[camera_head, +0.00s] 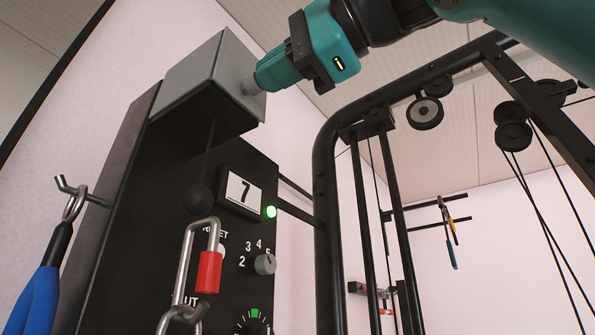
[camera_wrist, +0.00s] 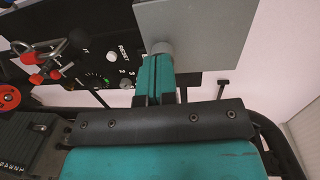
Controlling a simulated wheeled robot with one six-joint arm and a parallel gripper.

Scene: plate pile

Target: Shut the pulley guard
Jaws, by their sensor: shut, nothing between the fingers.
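A grey box-shaped cover (camera_head: 190,75), apparently the pulley guard, stands out from the top of a black upright panel (camera_head: 150,190). Its underside is dark. It also shows in the wrist view (camera_wrist: 205,30), with a round grey knob (camera_wrist: 161,47) on its face. My teal gripper (camera_head: 259,79) is shut and empty, its fingertips at the knob. In the wrist view my gripper (camera_wrist: 158,58) points straight at the knob and seems to touch it. Whether the guard is fully shut against the panel cannot be told.
A blue-handled tool (camera_head: 38,290) hangs left. A black frame with pulleys (camera_head: 425,112) stands right.

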